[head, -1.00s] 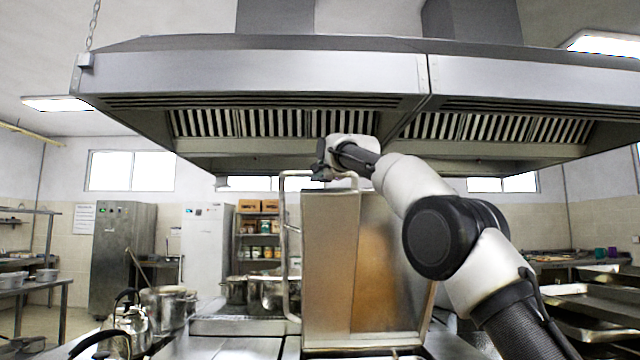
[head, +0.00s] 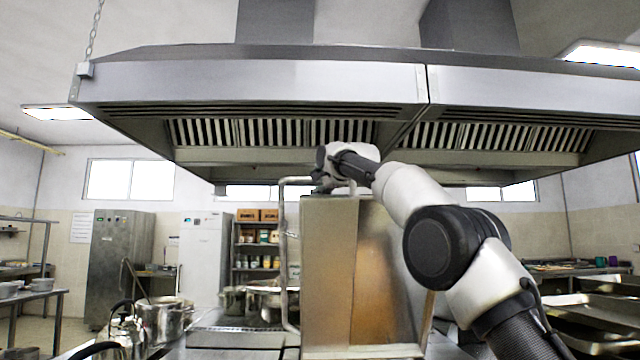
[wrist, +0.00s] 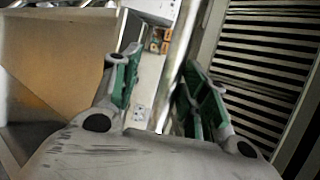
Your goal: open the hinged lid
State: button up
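The hinged lid (head: 330,265) appears as a tall steel piece standing upright in the middle of the head view, with a brownish panel on its right side. A bent tubular handle (head: 283,255) runs along its left side and over its top. My gripper (head: 322,187) is at the upper end of this handle, partly hidden by my wrist. In the wrist view, my gripper (wrist: 160,95) has its two green-padded fingers apart. The handle bar (wrist: 183,62) passes between them, nearer the right finger. Whether it touches a pad is unclear. The lid's tan face (wrist: 60,60) fills the left.
A large extractor hood (head: 250,80) hangs low above my arm; its slatted filters (wrist: 262,60) show close in the wrist view. A pot (head: 165,318) and a kettle (head: 122,335) stand at left. Metal trays (head: 590,305) are at right.

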jog(key=shift+s, duration=0.1)
jog(key=v, duration=1.1)
jog(key=shift+s+d, duration=0.25)
jog(key=shift+s, duration=0.1)
